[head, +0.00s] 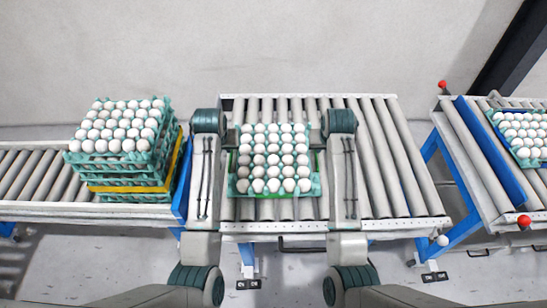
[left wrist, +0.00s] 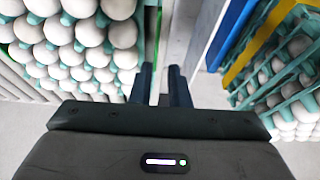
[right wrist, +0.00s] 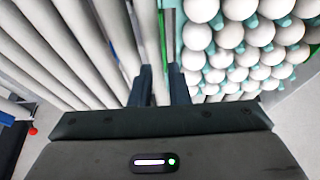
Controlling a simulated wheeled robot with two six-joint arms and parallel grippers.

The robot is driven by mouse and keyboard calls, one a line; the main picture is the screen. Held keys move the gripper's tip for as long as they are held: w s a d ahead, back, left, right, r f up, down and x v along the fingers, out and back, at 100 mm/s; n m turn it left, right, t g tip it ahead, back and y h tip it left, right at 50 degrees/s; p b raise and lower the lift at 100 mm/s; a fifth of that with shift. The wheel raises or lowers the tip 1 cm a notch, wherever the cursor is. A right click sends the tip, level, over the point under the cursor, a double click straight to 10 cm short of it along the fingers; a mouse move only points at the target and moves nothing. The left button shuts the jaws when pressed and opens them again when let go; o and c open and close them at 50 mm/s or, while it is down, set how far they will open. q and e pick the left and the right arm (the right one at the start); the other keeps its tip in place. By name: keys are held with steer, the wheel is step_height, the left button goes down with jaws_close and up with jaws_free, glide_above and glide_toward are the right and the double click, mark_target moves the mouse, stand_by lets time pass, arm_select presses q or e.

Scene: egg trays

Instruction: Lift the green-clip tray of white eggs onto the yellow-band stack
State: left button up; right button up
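The tray of white eggs (head: 243,186) sits on the middle roller conveyor, with a strip of green along its front edge. In the left wrist view, its eggs (left wrist: 88,33) are at left. In the right wrist view, its eggs (right wrist: 231,36) are at right. The yellow-band stack (head: 122,187) stands on the left conveyor, topped by white eggs; its yellow band (left wrist: 243,52) shows in the left wrist view. My left gripper (left wrist: 160,76) is open beside the tray's left side. My right gripper (right wrist: 161,76) is open beside its right side. My arms hide both fingertips in the head view.
Another egg tray (head: 527,158) lies on the right conveyor (head: 470,150) beside a blue rail. Bare rollers (head: 392,165) lie right of the middle tray. A blue end plate (head: 184,190) stands between the stack and the middle conveyor.

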mark_target(316, 155)
arm_select(q)
steer(key=shift+w+d+r, duration=0.25)
steer(key=shift+r, duration=0.15)
arm_select(e)
steer(key=shift+w+a+r, duration=0.25)
steer(key=shift+r, duration=0.15)
